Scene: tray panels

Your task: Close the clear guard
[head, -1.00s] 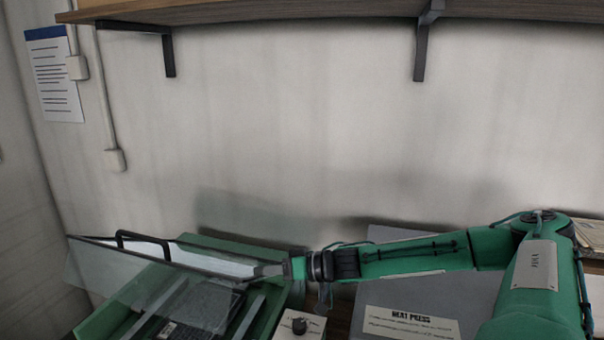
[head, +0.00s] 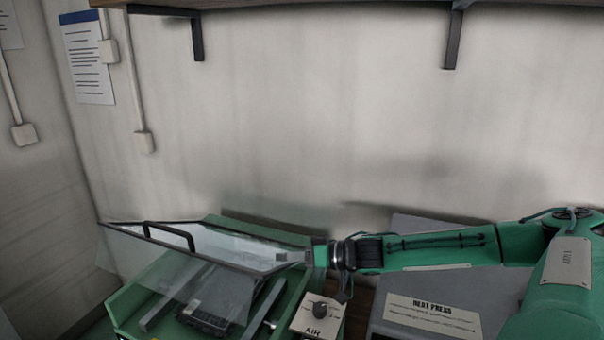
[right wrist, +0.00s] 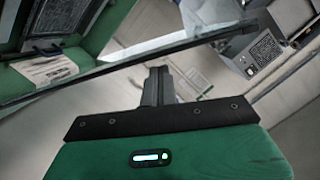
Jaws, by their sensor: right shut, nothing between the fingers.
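The clear guard (head: 225,247) is a see-through panel with a dark frame and a black handle (head: 168,235). In the head view it stands tilted above the green tray housing (head: 130,297), with a gap under it. My right gripper (head: 288,256) is shut and empty at the guard's right end. In the right wrist view the shut fingers (right wrist: 158,84) are close to the guard's dark edge (right wrist: 110,70); I cannot tell whether they touch it. My left gripper is not in view.
An air control box with a knob (head: 320,310) stands right of the housing. A grey heat press (head: 400,270) lies behind and below my right arm. The wall (head: 320,120) is close behind, with a shelf bracket (head: 198,38) above.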

